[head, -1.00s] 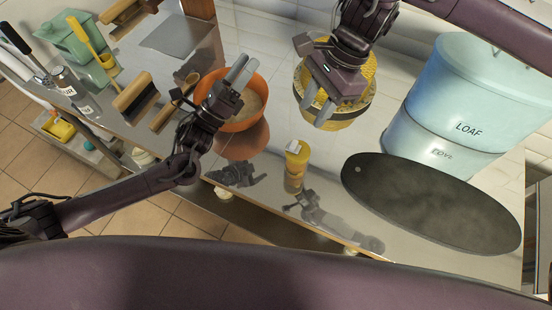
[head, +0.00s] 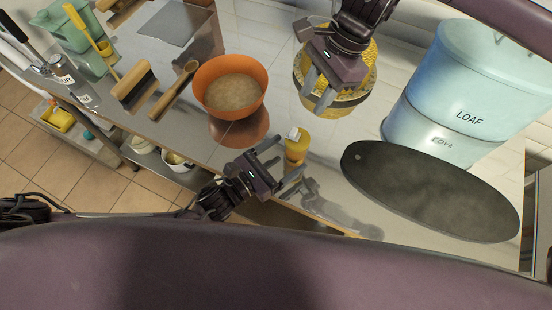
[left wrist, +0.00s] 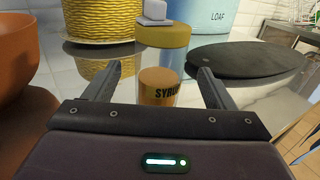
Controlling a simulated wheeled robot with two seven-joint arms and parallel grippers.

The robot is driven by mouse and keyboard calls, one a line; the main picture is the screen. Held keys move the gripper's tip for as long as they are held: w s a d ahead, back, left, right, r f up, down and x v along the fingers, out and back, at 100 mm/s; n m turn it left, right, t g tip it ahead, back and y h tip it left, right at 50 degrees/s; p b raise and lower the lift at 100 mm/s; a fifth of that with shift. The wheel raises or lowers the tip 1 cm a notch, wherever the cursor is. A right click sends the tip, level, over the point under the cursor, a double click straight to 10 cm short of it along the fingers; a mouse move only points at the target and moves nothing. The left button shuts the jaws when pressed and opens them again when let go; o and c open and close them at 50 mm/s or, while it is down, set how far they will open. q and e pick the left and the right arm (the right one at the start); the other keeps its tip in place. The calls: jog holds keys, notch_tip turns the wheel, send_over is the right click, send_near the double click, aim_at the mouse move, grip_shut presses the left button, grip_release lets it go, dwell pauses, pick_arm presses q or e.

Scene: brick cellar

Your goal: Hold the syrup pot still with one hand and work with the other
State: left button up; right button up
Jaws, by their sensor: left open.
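The syrup pot (head: 297,147) is a small jar with a yellow lid and a pale grey knob, standing upright on the steel counter. In the left wrist view the fingers (left wrist: 159,72) frame the pot left and right, with gaps on both sides.
An orange bowl (head: 230,87) of brownish contents stands left of the pot. The yellow woven container (head: 359,88) is behind it. A dark oval board (head: 430,196) lies to the right, before a blue LOAF bin (head: 440,100). Brushes (head: 134,86) lie further left.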

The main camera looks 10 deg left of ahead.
aim_at(301, 144)
pick_arm(q)
jog(key=x, duration=0.5)
jog(key=shift+w+d, duration=0.25)
jog(key=shift+w, duration=0.05)
jog(key=c, duration=1.1)
jog(key=shift+c, duration=0.2)
